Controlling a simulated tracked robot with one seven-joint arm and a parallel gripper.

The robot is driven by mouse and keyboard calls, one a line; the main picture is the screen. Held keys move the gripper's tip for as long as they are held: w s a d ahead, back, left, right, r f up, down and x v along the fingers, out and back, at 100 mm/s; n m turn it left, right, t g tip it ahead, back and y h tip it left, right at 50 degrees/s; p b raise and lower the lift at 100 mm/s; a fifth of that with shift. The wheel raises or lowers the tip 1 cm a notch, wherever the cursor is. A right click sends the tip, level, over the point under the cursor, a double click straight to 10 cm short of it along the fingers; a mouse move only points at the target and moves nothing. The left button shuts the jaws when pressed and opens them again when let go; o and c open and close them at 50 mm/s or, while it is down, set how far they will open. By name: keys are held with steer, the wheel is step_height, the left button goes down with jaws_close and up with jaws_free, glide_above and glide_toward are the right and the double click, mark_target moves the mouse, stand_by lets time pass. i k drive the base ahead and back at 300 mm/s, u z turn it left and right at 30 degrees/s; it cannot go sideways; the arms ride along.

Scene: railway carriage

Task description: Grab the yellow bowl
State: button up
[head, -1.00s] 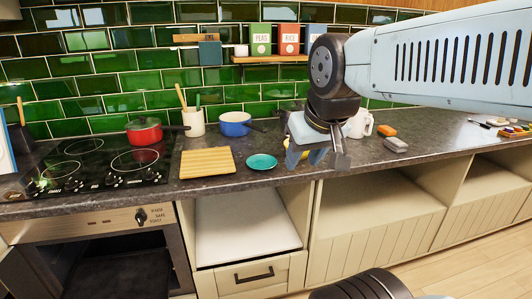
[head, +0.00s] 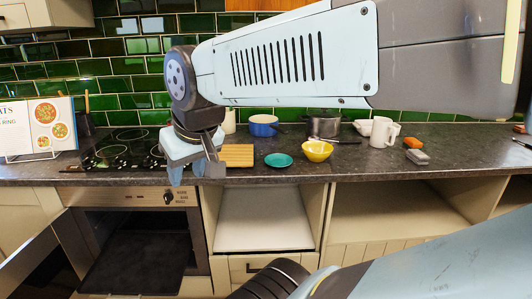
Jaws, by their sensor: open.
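My gripper (head: 193,174) is open and empty. It hangs pointing down at the left, in front of the stove and the wooden board, well to the left of the bowl and apart from it.
The wooden board (head: 238,155) is left. The oven door (head: 40,245) stands open.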

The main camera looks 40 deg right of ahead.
mark_target(318, 151)
steer(key=u, duration=0.5)
steer(key=k, duration=1.3)
steer(key=z, duration=2.3)
steer(key=i, duration=1)
steer(key=z, duration=0.05)
